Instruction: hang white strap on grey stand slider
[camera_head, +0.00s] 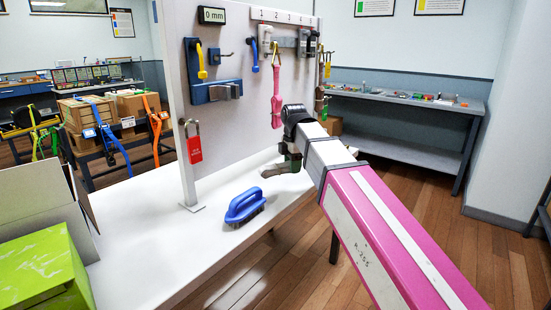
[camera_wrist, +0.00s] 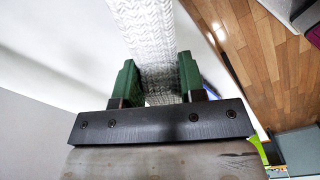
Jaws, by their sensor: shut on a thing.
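My gripper (camera_head: 290,158) is over the white table, in front of the upright panel. In the wrist view its green fingers (camera_wrist: 157,68) are shut on the white strap (camera_wrist: 163,35), a wide band with a grey braided pattern that runs up out of the picture. In the head view the strap is hard to make out behind my arm. A grey rail with small blocks (camera_head: 286,42) is on the panel under numbered marks. A blue bracket with a grey block (camera_head: 225,91) is lower left on the panel. I cannot tell which of these is the grey stand slider.
A pink strap (camera_head: 276,98) hangs on the panel near my arm. A blue brush (camera_head: 244,206) lies on the white table (camera_head: 160,250). A green box (camera_head: 45,270) stands front left.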

